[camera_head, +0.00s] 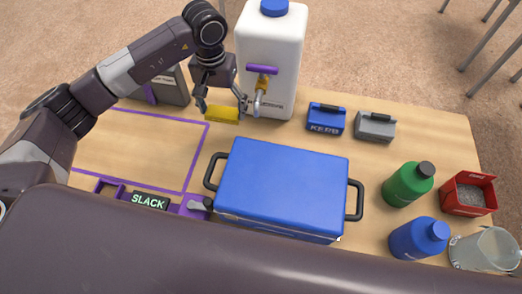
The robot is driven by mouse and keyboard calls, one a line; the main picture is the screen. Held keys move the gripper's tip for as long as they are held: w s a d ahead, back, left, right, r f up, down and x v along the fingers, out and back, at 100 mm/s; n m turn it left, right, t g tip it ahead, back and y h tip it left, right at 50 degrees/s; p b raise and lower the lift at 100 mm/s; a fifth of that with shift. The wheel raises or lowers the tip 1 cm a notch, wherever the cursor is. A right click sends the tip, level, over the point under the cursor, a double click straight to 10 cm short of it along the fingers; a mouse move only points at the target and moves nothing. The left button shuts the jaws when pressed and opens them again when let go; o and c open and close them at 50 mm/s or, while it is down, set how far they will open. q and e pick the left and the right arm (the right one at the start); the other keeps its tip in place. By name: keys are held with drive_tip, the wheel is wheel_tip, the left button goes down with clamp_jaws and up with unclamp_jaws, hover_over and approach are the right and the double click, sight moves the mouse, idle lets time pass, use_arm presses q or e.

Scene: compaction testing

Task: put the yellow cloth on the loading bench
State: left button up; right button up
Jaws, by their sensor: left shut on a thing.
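My left gripper (222,109) is shut on the yellow cloth (221,114), a small folded-looking yellow piece between its two fingertips. The gripper points down over the back of the wooden bench top (440,130), just left of the white jug. Whether the cloth touches the wood or hangs a little above it I cannot tell. A purple-outlined rectangle (207,140) marks the left part of the top, with a lit "SLACK" display (149,201) at its front edge. Which part is called the loading bench is not labelled. My right gripper is not in view.
A white jug (270,60) with a tap stands close right of the gripper. A blue lidded box (283,185) fills the middle. Blue (326,119) and grey (375,127) small cases, green (408,184) and blue (418,238) bottles stand right. The outlined area looks bare.

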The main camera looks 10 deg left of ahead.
use_arm(q)
drive_tip(key=p, duration=0.1)
hover_over(227, 137)
wheel_tip(227, 137, down, 7)
drive_tip(key=shift+f, duration=0.2)
wheel_tip(227, 137, down, 4)
drive_tip(key=shift+r+p, duration=0.15)
drive_tip(key=shift+p, duration=0.4)
drive_tip(key=shift+w, duration=0.1)
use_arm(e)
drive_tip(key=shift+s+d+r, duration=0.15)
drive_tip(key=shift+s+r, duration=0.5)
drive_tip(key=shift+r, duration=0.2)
use_arm(q)
drive_tip(key=shift+f, duration=0.2)
drive_tip(key=o, duration=1.4)
drive_tip(key=shift+o, duration=0.2)
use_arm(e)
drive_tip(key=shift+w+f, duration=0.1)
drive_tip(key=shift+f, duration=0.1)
use_arm(q)
drive_tip(key=shift+r, duration=0.1)
